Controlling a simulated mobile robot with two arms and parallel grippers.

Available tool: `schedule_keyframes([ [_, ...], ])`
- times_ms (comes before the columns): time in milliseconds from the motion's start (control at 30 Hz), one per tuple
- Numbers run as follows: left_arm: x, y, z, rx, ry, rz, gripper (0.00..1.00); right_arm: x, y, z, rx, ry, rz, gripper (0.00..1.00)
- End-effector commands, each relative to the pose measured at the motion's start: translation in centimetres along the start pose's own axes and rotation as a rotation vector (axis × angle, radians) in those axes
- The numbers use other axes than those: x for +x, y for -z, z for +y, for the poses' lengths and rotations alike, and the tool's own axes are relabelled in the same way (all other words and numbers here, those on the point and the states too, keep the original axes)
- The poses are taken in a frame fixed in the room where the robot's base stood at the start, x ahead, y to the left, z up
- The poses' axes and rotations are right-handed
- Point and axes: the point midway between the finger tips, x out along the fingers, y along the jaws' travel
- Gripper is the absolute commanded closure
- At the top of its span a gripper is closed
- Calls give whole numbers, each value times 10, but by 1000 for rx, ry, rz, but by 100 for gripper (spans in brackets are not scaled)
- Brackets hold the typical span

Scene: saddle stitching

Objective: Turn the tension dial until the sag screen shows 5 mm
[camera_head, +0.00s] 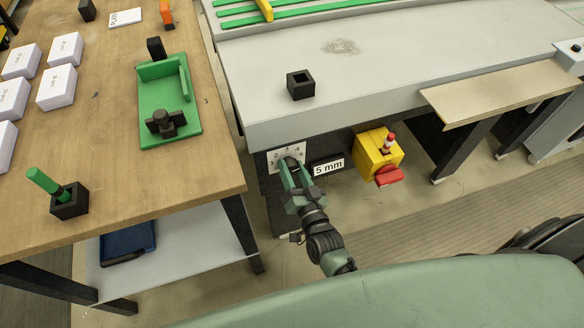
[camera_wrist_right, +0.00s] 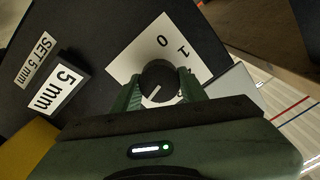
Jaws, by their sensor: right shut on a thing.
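The sag screen (camera_head: 328,168) on the dark front panel reads 5 mm in the head view. It also reads 5 mm in the right wrist view (camera_wrist_right: 56,88), beside a label (camera_wrist_right: 37,62) that says SET 5 mm. The tension dial (camera_wrist_right: 160,84) is a round black knob with a white pointer line, on a white numbered plate (camera_head: 287,152). My right gripper (camera_head: 289,163) is at the plate, its fingers shut around the knob, which they hide in the head view. In the right wrist view my right gripper (camera_wrist_right: 161,88) has one green finger on each side. My left gripper is not in view.
A yellow box (camera_head: 366,152) with a red knob is right of the screen. The grey bench top (camera_head: 300,50) overhangs the panel and carries a black square holder (camera_head: 301,85). A wooden table (camera_head: 100,180) with a green fixture (camera_head: 160,95) stands at left.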

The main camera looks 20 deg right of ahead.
Motion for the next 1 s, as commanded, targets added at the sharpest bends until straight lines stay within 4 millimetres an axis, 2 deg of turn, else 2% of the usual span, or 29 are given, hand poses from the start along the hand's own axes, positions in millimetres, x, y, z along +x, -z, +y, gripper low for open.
schedule_keyframes([
  [400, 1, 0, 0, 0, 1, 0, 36, 0, -1, 1, 216, 0, -2, 98],
  [1000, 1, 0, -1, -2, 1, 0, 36, 0, -1, 1, 257, -1, -2, 98],
])
